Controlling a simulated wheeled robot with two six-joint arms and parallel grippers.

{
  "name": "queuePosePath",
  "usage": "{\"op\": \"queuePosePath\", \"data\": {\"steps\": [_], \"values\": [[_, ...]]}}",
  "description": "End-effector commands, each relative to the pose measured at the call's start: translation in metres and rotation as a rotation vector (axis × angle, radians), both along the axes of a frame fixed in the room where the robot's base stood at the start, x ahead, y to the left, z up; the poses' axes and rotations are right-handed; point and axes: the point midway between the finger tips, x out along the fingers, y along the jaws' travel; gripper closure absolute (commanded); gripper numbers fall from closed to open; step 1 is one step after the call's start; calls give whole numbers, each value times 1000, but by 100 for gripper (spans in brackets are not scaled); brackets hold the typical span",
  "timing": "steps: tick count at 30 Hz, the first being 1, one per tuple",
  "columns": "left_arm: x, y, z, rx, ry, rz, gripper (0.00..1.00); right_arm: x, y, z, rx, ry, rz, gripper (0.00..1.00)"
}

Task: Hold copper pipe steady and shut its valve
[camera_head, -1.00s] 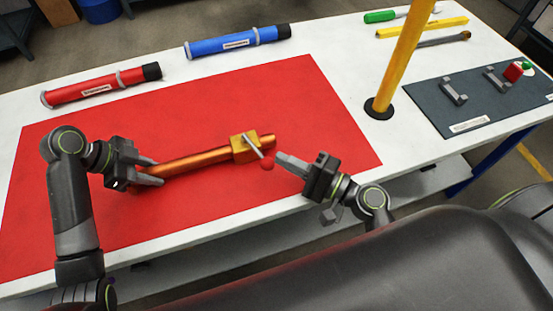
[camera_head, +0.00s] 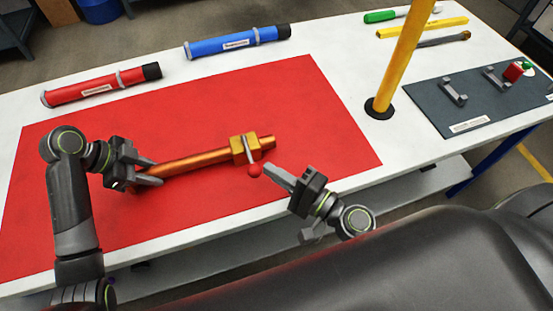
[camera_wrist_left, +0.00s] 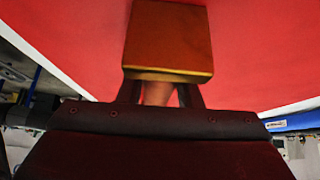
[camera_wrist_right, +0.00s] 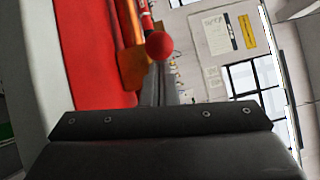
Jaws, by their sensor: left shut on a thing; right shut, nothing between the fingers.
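The copper pipe (camera_head: 195,160) lies at a slant over the red mat, with a brass valve block (camera_head: 245,148) near its right end. The valve lever, with a red ball knob (camera_head: 254,171), points toward the front edge, across the pipe. My left gripper (camera_head: 152,176) is shut on the pipe's left end. In the left wrist view the valve block (camera_wrist_left: 168,40) stands beyond the fingers. My right gripper (camera_head: 268,170) is shut and empty, its tips just right of the knob. The right wrist view shows the knob (camera_wrist_right: 159,45) just past the fingertips; contact cannot be told.
The red mat (camera_head: 300,100) covers much of the white table (camera_head: 345,50). A red tube (camera_head: 100,86) and a blue tube (camera_head: 237,41) lie behind it. A yellow post (camera_head: 400,60) stands at right, near a dark board (camera_head: 450,120) with clamps.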

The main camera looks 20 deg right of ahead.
Motion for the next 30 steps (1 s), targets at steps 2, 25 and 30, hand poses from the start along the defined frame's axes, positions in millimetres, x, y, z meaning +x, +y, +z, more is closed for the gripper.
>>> {"op": "queuePosePath", "data": {"steps": [2, 25, 30], "values": [[0, -3, 1, -10, 0, -1, 97, 0, 1, 0, 2, -1, 7, 100], [0, -2, 0, -5, 1, -3, 98, -86, -39, -5, -1, 1, 1, 100], [0, -1, 0, -3, 1, -3, 98, -91, -42, -5, -1, 1, 1, 100]]}}
